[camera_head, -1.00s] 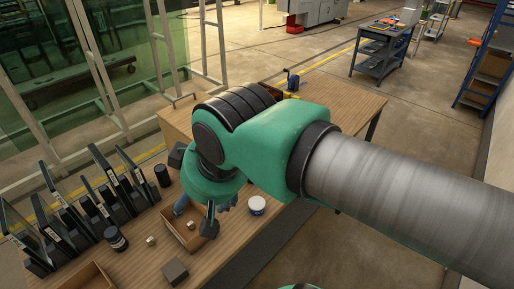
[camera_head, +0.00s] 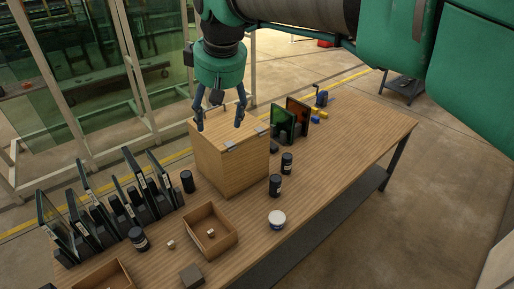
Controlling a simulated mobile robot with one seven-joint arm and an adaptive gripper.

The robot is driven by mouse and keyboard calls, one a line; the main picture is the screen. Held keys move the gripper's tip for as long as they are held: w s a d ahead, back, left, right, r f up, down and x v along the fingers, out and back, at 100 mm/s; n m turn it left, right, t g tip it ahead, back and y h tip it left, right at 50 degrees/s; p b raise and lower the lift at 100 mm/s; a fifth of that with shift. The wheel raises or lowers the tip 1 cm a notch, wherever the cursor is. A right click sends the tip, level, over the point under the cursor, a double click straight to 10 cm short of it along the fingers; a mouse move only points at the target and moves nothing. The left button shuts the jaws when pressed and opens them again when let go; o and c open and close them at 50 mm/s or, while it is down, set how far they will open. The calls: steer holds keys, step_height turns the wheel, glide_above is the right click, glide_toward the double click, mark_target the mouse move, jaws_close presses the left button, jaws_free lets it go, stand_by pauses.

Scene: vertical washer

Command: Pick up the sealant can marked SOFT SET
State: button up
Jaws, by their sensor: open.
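Several small dark cans with pale label marks stand upright on the wooden table (camera_head: 330,185). One can (camera_head: 287,163) and another can (camera_head: 275,185) stand right of the wooden box. A third can (camera_head: 187,181) is left of the box, and a further can (camera_head: 138,239) is near the black racks. The lettering is too small to read, so I cannot tell which is marked SOFT SET. My gripper (camera_head: 219,126) is open and empty, pointing down over the top of the wooden box, apart from all the cans.
The closed wooden box (camera_head: 232,168) stands tall below my gripper. A white-lidded jar (camera_head: 277,219), an open wooden tray (camera_head: 232,240) and a dark block (camera_head: 191,275) are nearer. Black racks with panels (camera_head: 120,205) line the left. The table's right part is clear.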

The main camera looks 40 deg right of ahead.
steer(key=w+d+r+g+p, duration=0.1)
steer(key=w+d+r+p, duration=0.1)
steer(key=w+d, duration=0.85)
steer(key=n+g+p, duration=0.3)
steer(key=p, duration=0.1)
glide_above(287, 156)
steer(key=shift+y, duration=0.4)
step_height(287, 156, down, 48)
steer(key=shift+d+r, duration=0.1)
steer(key=shift+r, duration=0.05)
steer(key=shift+f, duration=4.3)
steer(key=shift+f+p, duration=0.3)
steer(key=shift+f, duration=2.3)
